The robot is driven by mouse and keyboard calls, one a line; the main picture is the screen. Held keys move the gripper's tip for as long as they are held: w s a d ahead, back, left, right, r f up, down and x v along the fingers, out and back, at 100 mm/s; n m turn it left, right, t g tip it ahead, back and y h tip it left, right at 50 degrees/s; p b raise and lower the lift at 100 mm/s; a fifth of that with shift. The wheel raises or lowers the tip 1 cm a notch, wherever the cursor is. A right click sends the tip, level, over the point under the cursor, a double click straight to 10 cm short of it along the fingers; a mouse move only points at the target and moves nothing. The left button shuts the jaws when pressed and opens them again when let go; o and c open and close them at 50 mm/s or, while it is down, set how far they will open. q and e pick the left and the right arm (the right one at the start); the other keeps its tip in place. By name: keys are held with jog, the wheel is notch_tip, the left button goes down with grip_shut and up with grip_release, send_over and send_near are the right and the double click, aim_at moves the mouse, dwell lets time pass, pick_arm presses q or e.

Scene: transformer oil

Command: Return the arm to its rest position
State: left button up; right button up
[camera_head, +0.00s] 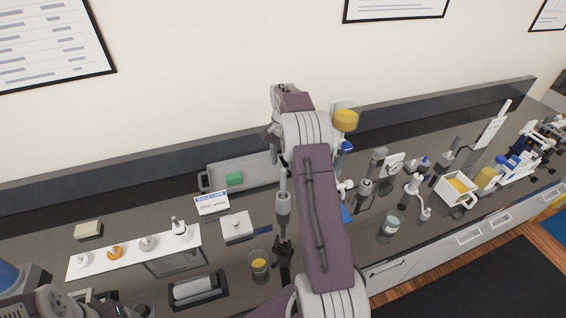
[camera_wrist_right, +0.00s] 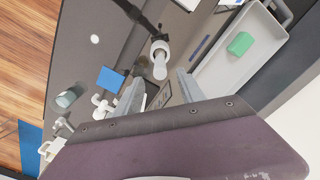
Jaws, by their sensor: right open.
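My right arm (camera_head: 325,215) reaches up across the middle of the head view and folds over at a raised elbow. My right gripper (camera_head: 271,134) is beyond that bend, partly hidden by its own wrist, near the back of the counter. In the right wrist view, the two fingers of the right gripper (camera_wrist_right: 160,92) stand apart with nothing held between them. A round-topped pale stand shows beyond them, apart from the fingers. No left gripper can be made out in the head view.
A grey tray (camera_head: 262,172) with a green block (camera_head: 234,178) stands at the back of the counter (camera_head: 150,210), beside the right arm. A white sign (camera_head: 211,203), a yellow-bottomed beaker (camera_head: 259,263) and a glass beaker (camera_head: 393,224) stand nearby. Several instruments crowd the right side.

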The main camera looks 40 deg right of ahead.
dwell(0.3)
jog(key=shift+a+f, duration=0.15)
jog(key=s+a+n+b, duration=0.35)
jog(key=a+b, duration=0.45)
jog(key=a, duration=0.8)
jog(key=s+a+f+n+b, duration=0.1)
jog(key=s+a+f+n, duration=0.1)
jog(key=s+f+n, duration=0.1)
jog(key=s+a+f+n+b, duration=0.1)
jog(key=s+a+f+n, duration=0.1)
jog(key=s+f, duration=0.3)
jog(key=s+a+f+n+t+b, duration=0.1)
jog(key=s+a+f+n, duration=0.2)
jog(key=s, duration=0.5)
jog(key=shift+s+f+n, duration=0.35)
jog(key=shift+f+n, duration=0.1)
jog(key=shift+f, duration=0.45)
